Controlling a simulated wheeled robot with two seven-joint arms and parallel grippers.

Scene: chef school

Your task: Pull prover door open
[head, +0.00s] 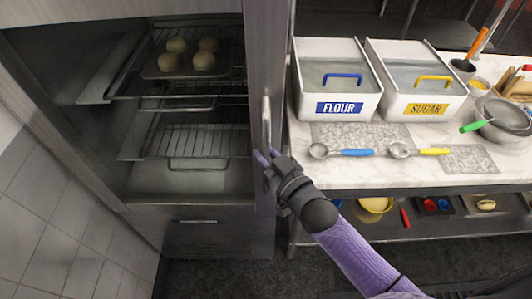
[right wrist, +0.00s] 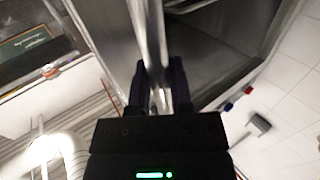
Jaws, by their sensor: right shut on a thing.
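The prover (head: 185,212) is a tall grey cabinet at the left of the head view. Its racks and a tray with several pale dough balls (head: 190,55) show inside. The prover door's right upright (head: 256,60) carries a vertical metal handle (head: 266,115). My right gripper (head: 265,160) is shut on the lower part of this handle. In the right wrist view the bar of the handle (right wrist: 151,35) runs between the two dark fingers of my right gripper (right wrist: 161,80). I cannot tell whether the door is ajar. My left gripper is not in view.
A marble counter (head: 330,168) stands right of the prover, with a flour bin (head: 337,82), a sugar bin (head: 417,82) and scoops on top. A shelf below it holds small items. Dark floor (head: 215,270) lies in front; a tiled surface (head: 60,215) is at left.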

